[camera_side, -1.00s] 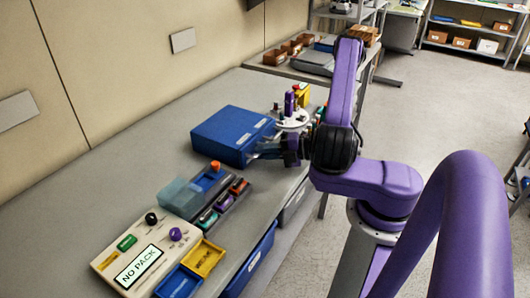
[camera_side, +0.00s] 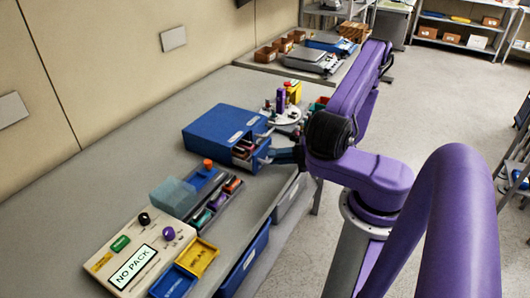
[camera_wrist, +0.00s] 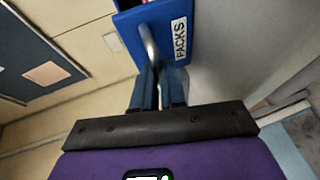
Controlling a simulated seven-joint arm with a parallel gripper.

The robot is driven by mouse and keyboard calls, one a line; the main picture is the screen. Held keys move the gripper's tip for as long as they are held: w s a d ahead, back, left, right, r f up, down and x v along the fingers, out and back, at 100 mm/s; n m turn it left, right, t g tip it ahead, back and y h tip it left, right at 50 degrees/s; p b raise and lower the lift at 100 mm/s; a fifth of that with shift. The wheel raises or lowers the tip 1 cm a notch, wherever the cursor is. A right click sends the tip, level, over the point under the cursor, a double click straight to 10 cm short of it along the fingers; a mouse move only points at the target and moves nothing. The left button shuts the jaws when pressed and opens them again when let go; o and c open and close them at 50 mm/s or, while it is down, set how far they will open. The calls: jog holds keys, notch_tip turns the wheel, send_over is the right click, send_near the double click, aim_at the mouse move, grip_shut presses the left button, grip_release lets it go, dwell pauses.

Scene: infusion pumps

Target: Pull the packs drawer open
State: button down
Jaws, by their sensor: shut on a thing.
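The blue packs box (camera_side: 215,128) stands on the grey bench. Its drawer (camera_side: 262,146) is pulled out towards my arm, and small dark and coloured items show inside it. In the wrist view the blue drawer front (camera_wrist: 168,12) carries a white PACKS label and a grey bar handle (camera_wrist: 149,45). My gripper (camera_wrist: 158,76) is shut on the handle's near end; the fingertips partly hide it. In the side view my gripper (camera_side: 272,156) is at the drawer front.
A round white stand (camera_side: 284,115) with bottles is behind the drawer. A tray of coloured packs (camera_side: 215,205) and a NO PACK console (camera_side: 137,252) lie nearer the camera. Another blue drawer front (camera_side: 248,262) is below the bench edge.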

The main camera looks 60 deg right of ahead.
jog(key=s, duration=0.7)
jog(key=shift+s, duration=0.35)
jog(key=c, duration=1.2)
grip_release()
jog(key=v, duration=1.7)
jog(key=shift+s, duration=0.2)
jog(key=shift+d, duration=0.1)
